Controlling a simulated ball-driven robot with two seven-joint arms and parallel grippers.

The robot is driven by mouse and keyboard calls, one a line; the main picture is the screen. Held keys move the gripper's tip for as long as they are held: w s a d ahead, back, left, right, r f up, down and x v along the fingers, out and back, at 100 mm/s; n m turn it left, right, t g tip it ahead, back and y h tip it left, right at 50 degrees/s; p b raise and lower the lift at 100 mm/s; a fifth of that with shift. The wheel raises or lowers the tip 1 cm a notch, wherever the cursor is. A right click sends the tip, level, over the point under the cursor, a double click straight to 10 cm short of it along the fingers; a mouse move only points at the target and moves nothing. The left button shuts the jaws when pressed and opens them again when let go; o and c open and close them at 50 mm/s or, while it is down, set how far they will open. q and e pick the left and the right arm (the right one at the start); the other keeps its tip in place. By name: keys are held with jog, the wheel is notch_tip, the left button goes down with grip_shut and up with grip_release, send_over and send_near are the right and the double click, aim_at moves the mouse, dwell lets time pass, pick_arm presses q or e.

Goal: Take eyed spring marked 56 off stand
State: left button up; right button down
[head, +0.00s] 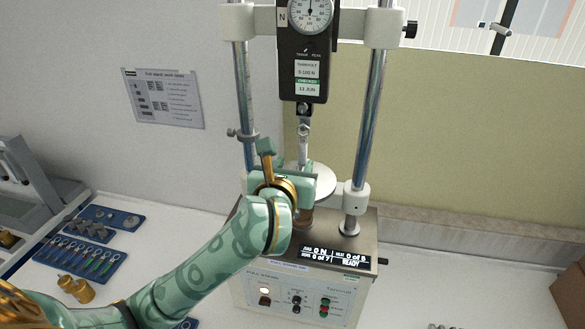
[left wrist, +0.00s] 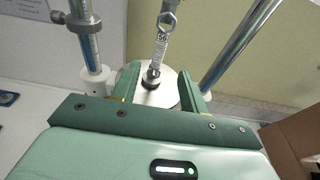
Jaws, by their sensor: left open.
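The eyed spring marked 56 (left wrist: 161,46) hangs upright on the test stand, its upper eye below the force gauge (head: 304,60) and its lower end at the round plate (left wrist: 157,92). In the head view the spring (head: 304,148) shows above my left gripper. My left gripper (head: 290,180) is in front of the stand (head: 366,240). In the left wrist view its open fingers (left wrist: 160,85) stand left and right of the spring's lower end, with nothing gripped. My wrist hides part of the plate in the head view. My right gripper is not in view.
Two chrome columns (head: 371,100) flank the spring. A blue rack (head: 82,258) of several eyed parts and another blue tray (head: 110,217) lie at the left. Brass weights (head: 76,288) stand near my left arm. A brown box (head: 570,292) is at the right edge.

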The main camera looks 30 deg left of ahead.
aim_at(302, 148)
pick_arm(q)
jog(key=shift+b+x, duration=1.25)
jog(key=shift+x, duration=1.3)
jog(key=shift+b+x, duration=1)
jog(key=shift+x, duration=1.45)
grip_shut()
jog(key=c, duration=0.8)
grip_release()
grip_shut()
jog(key=shift+r+p, duration=0.25)
jog(key=shift+p, duration=0.1)
